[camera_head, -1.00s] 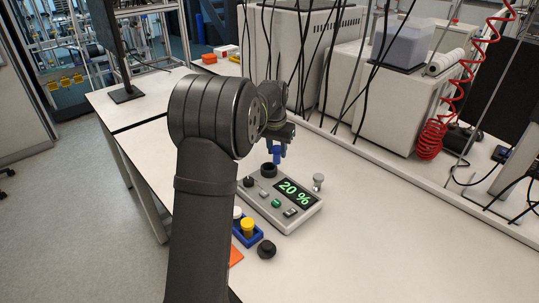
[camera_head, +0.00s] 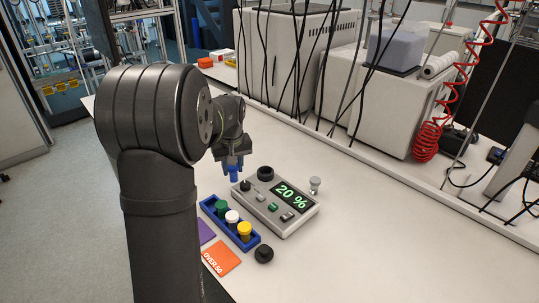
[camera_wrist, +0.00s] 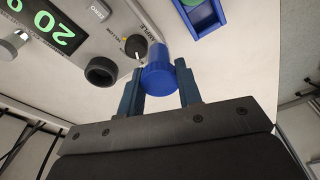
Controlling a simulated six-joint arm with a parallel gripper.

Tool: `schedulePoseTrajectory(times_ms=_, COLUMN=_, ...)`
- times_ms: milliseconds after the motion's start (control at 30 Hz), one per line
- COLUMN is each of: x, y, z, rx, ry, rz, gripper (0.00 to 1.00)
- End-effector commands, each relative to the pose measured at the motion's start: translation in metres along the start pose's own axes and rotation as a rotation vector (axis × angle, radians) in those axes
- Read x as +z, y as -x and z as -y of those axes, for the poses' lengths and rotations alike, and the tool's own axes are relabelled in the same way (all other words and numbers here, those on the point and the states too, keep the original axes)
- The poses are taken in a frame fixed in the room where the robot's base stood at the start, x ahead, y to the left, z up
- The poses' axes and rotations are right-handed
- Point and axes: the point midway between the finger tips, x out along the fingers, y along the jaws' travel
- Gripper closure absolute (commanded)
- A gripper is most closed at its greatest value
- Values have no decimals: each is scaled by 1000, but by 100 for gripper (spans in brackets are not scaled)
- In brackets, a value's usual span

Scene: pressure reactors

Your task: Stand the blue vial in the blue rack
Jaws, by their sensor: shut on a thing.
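The blue vial (camera_wrist: 158,76) is held between the two fingers of my gripper (camera_wrist: 160,92), cap toward the wrist camera. In the head view my gripper (camera_head: 231,166) is shut on the blue vial (camera_head: 235,175), which hangs above the table just left of the grey device. The blue rack (camera_head: 252,246) lies on the table, nearer the camera than the gripper, holding a green, a white and a yellow vial. A corner of the blue rack (camera_wrist: 217,20) with a green cap shows at the top of the wrist view.
The grey device (camera_head: 285,233) reading 20 % stands right of the rack, with a dark round socket (camera_head: 265,173) at its back. A black knob-like piece (camera_head: 264,254), an orange OVER 50 card (camera_head: 222,258) and a purple card (camera_head: 205,232) lie nearby.

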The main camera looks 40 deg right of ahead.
Motion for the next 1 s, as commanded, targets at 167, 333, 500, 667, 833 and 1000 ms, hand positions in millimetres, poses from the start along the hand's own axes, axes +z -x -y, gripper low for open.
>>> schedulePoseTrajectory(times_ms=167, x=-2, y=-16, z=56, rx=-34, ry=242, rz=-5, gripper=90)
schedulePoseTrajectory(times_ms=333, x=-2, y=-23, z=79, rx=-48, ry=345, rz=-10, gripper=90)
schedulePoseTrajectory(times_ms=500, x=0, y=-29, z=81, rx=-50, ry=360, rz=-9, gripper=90)
schedulePoseTrajectory(times_ms=667, x=2, y=-41, z=81, rx=-50, ry=358, rz=-8, gripper=90)
schedulePoseTrajectory(times_ms=833, x=3, y=-55, z=80, rx=-49, ry=357, rz=-9, gripper=90)
schedulePoseTrajectory(times_ms=1000, x=4, y=-61, z=80, rx=-49, ry=357, rz=-9, gripper=90)
